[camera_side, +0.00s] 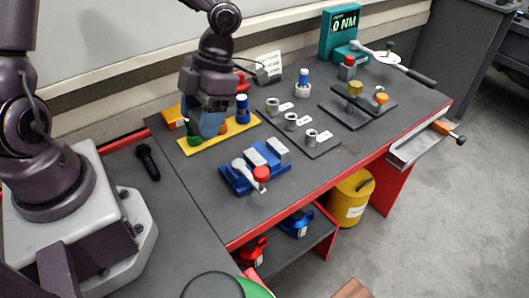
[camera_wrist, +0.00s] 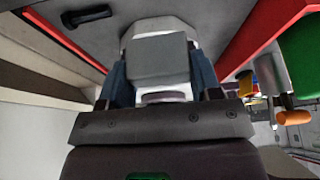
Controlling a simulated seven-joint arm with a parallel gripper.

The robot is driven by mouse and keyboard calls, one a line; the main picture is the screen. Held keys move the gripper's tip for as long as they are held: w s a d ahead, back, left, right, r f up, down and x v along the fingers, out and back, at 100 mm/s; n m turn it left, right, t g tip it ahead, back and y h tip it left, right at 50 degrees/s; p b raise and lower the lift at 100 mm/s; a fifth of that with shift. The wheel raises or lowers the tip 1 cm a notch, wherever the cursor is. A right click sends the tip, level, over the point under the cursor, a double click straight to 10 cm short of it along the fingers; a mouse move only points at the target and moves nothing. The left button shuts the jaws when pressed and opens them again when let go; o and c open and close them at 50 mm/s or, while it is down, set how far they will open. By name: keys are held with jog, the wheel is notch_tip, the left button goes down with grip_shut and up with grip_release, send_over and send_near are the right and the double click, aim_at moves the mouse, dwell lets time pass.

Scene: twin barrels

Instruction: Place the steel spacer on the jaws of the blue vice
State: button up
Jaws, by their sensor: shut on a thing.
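The blue vice (camera_side: 240,183) sits near the front edge of the bench, with pale metal jaws on top and a red-knobbed lever. My gripper (camera_side: 210,128) is behind and left of it, over the yellow board, pointing down. In the wrist view my gripper (camera_wrist: 160,85) is shut on a plain grey block (camera_wrist: 158,60), which appears to be the steel spacer. The block sits between the two blue-grey fingers. In the side view the fingers hide most or all of it. The vice is not clearly visible in the wrist view.
The yellow board (camera_side: 243,128) holds green, blue and orange-topped pieces close to my gripper. A dark plate (camera_side: 318,148) with steel cylinders lies right of the vice. Another dark stand (camera_side: 345,113) and a teal meter (camera_side: 340,30) are farther right. A black tool (camera_side: 148,161) lies at left.

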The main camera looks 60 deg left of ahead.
jog(key=shift+a+m, duration=0.15)
jog(key=shift+m, duration=0.15)
jog(key=w+f, duration=0.4)
jog(key=w, duration=0.4)
send_over(265, 153)
jog(key=f, duration=0.5)
jog(key=shift+s+f, duration=0.2)
jog(key=shift+w+f, duration=0.2)
jog(key=shift+f, duration=1.5)
jog(key=shift+f, duration=0.15)
jog(key=o, duration=1.2)
jog(key=shift+o, duration=0.2)
